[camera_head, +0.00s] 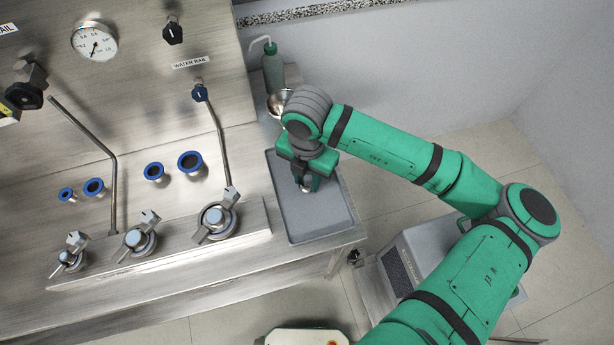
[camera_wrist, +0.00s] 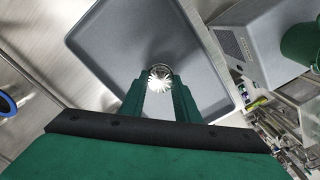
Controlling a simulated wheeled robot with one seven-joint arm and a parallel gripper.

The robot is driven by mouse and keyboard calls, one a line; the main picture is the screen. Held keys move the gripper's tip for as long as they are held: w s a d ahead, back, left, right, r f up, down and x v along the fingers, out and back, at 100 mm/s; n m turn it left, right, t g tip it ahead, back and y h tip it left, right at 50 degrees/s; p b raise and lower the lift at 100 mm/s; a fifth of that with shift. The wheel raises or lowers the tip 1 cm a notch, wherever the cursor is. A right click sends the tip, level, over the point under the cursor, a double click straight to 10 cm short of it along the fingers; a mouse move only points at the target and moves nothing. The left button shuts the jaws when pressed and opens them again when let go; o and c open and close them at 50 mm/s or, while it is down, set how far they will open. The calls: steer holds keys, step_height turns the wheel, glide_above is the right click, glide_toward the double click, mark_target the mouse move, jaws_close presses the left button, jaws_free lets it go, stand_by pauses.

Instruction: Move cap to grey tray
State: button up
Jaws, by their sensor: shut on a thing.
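The grey tray (camera_head: 318,217) lies at the right end of the steel bench; it also fills much of the wrist view (camera_wrist: 105,50). My gripper (camera_head: 307,185) is over the tray, pointing down. In the wrist view, my gripper (camera_wrist: 160,88) is shut on a small shiny metal cap (camera_wrist: 160,73) with a ridged edge, held at the fingertips. The cap shows in the head view (camera_head: 306,188) as a small bright piece below the fingers. I cannot tell whether the cap touches the tray floor.
A green bottle (camera_head: 273,70) and a metal bowl (camera_head: 279,103) are behind the tray. A grey box (camera_head: 415,262) stands lower right.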

steer(key=shift+f, duration=0.5)
steer(key=o, duration=1.2)
steer(key=shift+o, duration=0.2)
steer(key=shift+r, duration=3.5)
